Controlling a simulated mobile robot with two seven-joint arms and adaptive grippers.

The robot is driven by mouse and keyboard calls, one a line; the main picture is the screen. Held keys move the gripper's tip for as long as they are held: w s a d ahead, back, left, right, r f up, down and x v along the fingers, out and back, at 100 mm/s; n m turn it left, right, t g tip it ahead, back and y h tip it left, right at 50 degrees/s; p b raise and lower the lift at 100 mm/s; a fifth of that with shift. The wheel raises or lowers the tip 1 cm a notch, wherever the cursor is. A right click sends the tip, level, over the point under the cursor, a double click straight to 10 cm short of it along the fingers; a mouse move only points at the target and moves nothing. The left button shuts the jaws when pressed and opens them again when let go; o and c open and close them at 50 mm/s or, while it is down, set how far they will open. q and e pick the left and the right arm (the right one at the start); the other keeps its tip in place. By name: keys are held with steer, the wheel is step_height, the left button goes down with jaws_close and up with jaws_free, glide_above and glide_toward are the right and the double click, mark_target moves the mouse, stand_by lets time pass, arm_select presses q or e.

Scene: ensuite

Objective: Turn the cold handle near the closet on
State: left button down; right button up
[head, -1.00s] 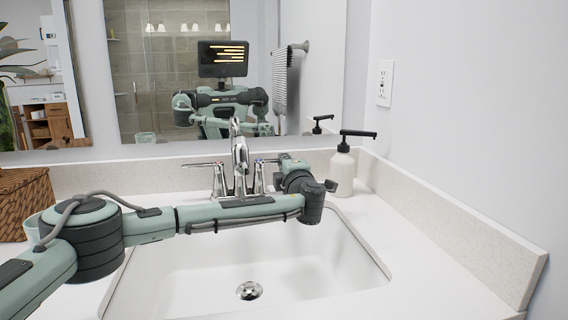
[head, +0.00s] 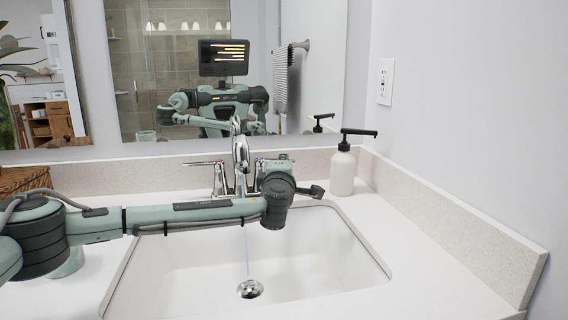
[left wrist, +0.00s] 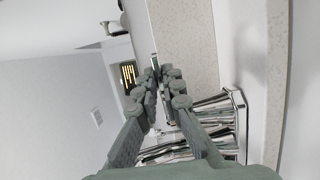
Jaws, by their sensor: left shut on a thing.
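The chrome faucet (head: 240,160) stands behind the sink with two lever handles. The left handle (head: 218,176) has its lever pointing left. The right handle (head: 259,174) is partly hidden by my left arm's wrist. In the left wrist view my left gripper (left wrist: 157,78) has its fingers closed together on a thin chrome lever (left wrist: 154,62). This appears to be the right handle's lever. In the head view the fingers are hidden behind my wrist. A thin stream of water (head: 247,250) falls into the sink. My right gripper is not in view.
The white sink (head: 330,250) has a drain (head: 250,289) in its floor. A soap dispenser (head: 342,172) with a black pump stands right of my wrist. A wicker basket (head: 24,180) sits at the left. A mirror (head: 185,70) hangs behind the faucet, and a wall closes the right side.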

arm_select(q)
steer(key=c, duration=1.7)
jaws_free()
steer(key=s, duration=1.2)
steer(key=shift+a, duration=0.4)
